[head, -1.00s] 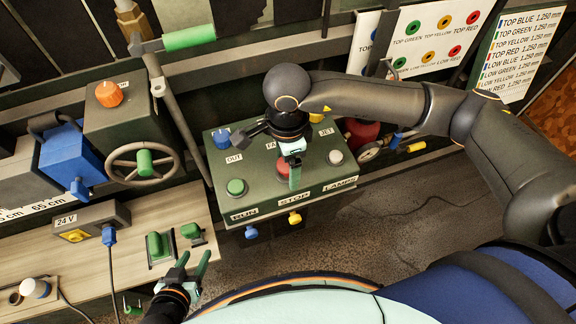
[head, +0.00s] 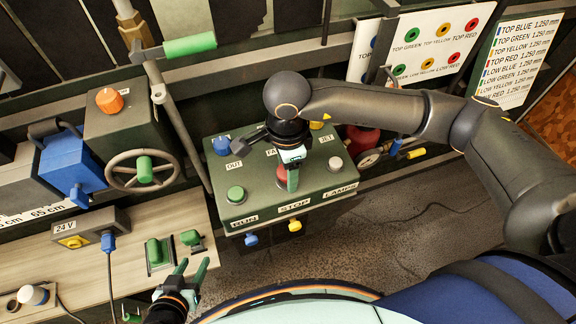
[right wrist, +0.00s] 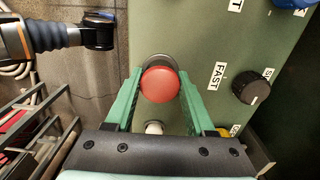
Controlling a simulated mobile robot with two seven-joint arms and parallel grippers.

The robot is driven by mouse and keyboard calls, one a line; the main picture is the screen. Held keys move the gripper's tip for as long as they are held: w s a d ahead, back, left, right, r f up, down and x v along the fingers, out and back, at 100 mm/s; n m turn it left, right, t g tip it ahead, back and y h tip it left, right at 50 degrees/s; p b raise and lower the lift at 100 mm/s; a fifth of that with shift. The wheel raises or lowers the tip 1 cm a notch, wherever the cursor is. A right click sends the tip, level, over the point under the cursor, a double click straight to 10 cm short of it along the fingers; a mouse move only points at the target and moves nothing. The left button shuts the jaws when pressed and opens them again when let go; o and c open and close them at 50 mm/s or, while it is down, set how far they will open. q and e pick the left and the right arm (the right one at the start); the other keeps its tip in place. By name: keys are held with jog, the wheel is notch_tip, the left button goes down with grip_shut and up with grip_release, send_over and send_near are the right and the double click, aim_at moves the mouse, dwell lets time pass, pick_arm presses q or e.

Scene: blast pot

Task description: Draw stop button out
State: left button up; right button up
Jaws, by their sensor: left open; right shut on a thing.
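The red stop button (right wrist: 160,84) sits on the green control box (head: 258,201), above its STOP label. In the head view the button (head: 281,180) is partly hidden behind my right gripper (head: 292,178). In the right wrist view my right gripper (right wrist: 158,92) has its two green fingers on either side of the red cap, shut on it. A grey collar shows behind the cap. My left gripper (head: 190,268) is open and empty, low in the head view near the bench edge, well apart from the box.
The box also carries a green button (head: 235,194), a white button (head: 335,163), a blue knob (head: 221,146) and a black FAST knob (right wrist: 252,87). A handwheel (head: 143,168) stands to the left. Open floor (head: 400,225) lies at the right.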

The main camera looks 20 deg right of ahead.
jog(key=shift+r, duration=0.35)
dwell(0.5)
dwell(0.5)
jog(key=o, duration=1.6)
jog(key=shift+r+p, duration=2.35)
jog(key=shift+r, duration=1.7)
jog(key=shift+f, duration=0.1)
